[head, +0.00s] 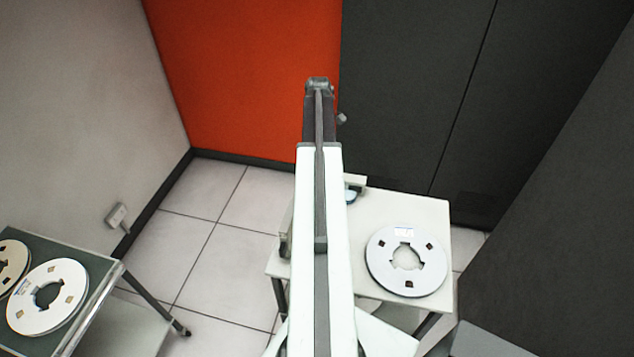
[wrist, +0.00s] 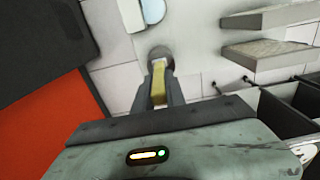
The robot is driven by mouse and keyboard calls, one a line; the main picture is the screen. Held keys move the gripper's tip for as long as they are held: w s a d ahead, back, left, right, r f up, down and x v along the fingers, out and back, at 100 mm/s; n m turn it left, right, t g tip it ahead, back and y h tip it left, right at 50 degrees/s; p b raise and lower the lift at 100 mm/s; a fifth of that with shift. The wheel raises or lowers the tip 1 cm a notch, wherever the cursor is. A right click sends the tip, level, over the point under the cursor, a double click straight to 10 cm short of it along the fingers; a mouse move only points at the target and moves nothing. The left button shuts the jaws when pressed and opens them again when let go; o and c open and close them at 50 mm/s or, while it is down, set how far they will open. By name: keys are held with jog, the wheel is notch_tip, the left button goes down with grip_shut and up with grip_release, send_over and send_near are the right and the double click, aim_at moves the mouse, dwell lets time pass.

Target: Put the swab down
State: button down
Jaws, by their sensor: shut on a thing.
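In the wrist view my gripper (wrist: 159,88) is shut on a narrow yellow thing (wrist: 158,80), which I take to be the swab. A rounded grey end (wrist: 160,53) shows just beyond the fingertips; I cannot tell whether it belongs to the swab. In the head view my arm reaches away and hides the fingers and most of what they hold. A small grey piece (head: 341,119) shows just right of the arm there; I cannot tell what it is.
A white table (head: 437,215) stands below my arm with a tape reel (head: 378,268) on its right side. A small pale thing with a blue part (head: 352,192) is at its back edge. Another table with reels (head: 60,290) is at left. Dark cabinets (head: 410,90) stand behind.

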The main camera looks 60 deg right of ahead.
notch_tip(320, 180, down, 10)
jog(key=b, duration=0.9)
jog(key=shift+f, duration=0.1)
jog(key=shift+r+p, duration=0.25)
jog(key=shift+p, duration=0.05)
jog(key=shift+f, duration=0.2)
jog(key=c, duration=1.4)
grip_release()
jog(key=shift+o, duration=0.2)
jog(key=shift+r, duration=0.1)
notch_tip(320, 180, up, 8)
jog(key=p, duration=0.7)
jog(key=shift+p, duration=0.35)
jog(key=shift+f, duration=0.2)
